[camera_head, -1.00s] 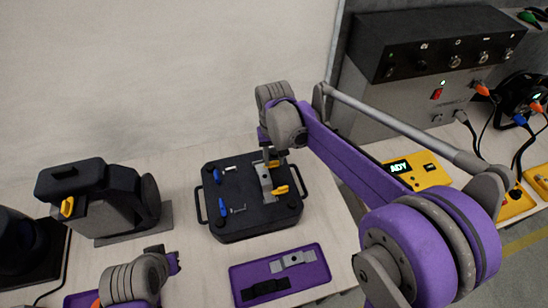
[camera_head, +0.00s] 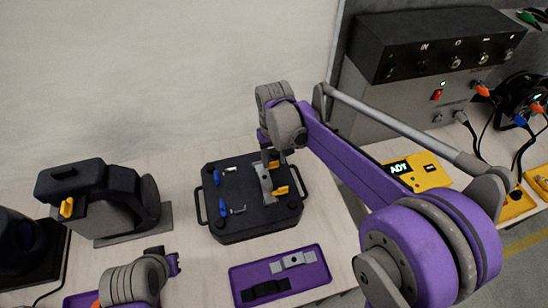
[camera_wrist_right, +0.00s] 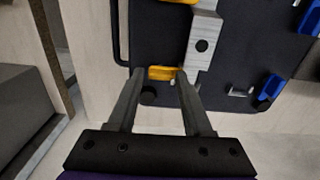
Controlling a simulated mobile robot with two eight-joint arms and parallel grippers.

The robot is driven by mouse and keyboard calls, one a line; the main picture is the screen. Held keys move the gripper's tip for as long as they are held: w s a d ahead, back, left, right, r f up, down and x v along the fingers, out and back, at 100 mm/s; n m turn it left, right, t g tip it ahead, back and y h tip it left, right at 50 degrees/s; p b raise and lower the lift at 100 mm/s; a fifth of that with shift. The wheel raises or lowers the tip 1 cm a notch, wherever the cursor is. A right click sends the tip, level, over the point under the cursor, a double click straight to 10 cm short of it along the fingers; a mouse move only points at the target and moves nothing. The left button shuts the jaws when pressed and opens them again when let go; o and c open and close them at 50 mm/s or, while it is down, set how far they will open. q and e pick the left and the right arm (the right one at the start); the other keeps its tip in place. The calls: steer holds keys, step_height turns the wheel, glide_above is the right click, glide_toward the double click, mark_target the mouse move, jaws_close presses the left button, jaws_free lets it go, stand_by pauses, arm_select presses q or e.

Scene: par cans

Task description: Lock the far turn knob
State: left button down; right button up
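The black fixture box (camera_head: 238,227) lies on the table, with a grey metal bar (camera_head: 265,184) on its top. Two yellow turn knobs sit by the bar: the far one (camera_head: 273,164) and the near one (camera_head: 282,190). My right gripper (camera_head: 268,155) is at the far knob, partly covering it. In the right wrist view the far knob (camera_wrist_right: 161,73) lies crosswise between my two fingertips (camera_wrist_right: 160,75), with a thin gap on its left side. The near knob (camera_wrist_right: 178,1) is cut off at the top edge. My left gripper (camera_head: 174,264) hangs away at lower left; its fingers are unclear.
Blue knobs (camera_head: 217,177) stand on the box's left part. A purple tray (camera_head: 282,285) with a grey and a black piece lies in front. A black device (camera_head: 95,195) stands left. A grey control cabinet (camera_head: 400,95) and a yellow meter (camera_head: 418,170) stand right.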

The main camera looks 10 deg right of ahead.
steer(key=shift+r, duration=0.1)
step_height(320, 180, up, 11)
steer(key=shift+f+p, duration=0.2)
steer(key=shift+p, duration=0.1)
stand_by(0.6)
steer(key=s+d+f+t, duration=0.2)
steer(key=s+f, duration=0.3)
steer(key=s, duration=0.5)
steer(key=s+d+f+t, duration=0.3)
steer(key=s+f, duration=0.3)
steer(key=s, duration=0.4)
steer(key=shift+s+d+f+m, duration=0.15)
steer(key=shift+s+d+m, duration=0.05)
steer(key=shift+s+m, duration=0.1)
